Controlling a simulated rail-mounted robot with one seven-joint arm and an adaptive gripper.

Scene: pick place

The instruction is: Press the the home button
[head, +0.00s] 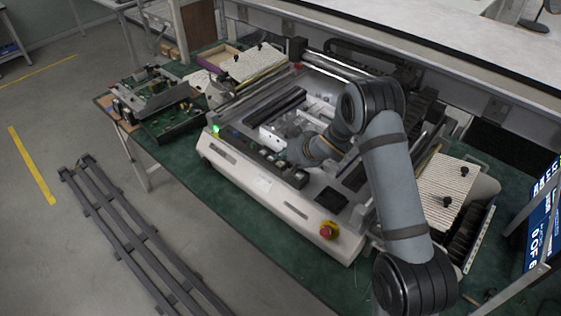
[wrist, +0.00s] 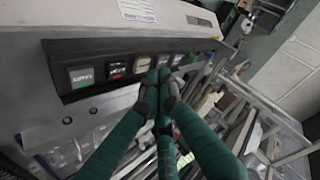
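A black control panel (wrist: 100,88) with a row of several square buttons runs across the wrist view. At its left end is a grey-green button (wrist: 80,76) with a label. Beside it are a dark button with red (wrist: 116,71) and a pale button (wrist: 143,65). Labels are too small to read, so I cannot tell which is the home button. Contact cannot be told. In the head view the panel (head: 240,151) lies along the machine's front.
The white machine (head: 231,170) stands on a green table. A red emergency stop (head: 327,232) sits at its front right, and a green light (head: 216,129) at its front left. Circuit boards (head: 176,121) lie to the left. A screen (head: 544,222) is at the right edge.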

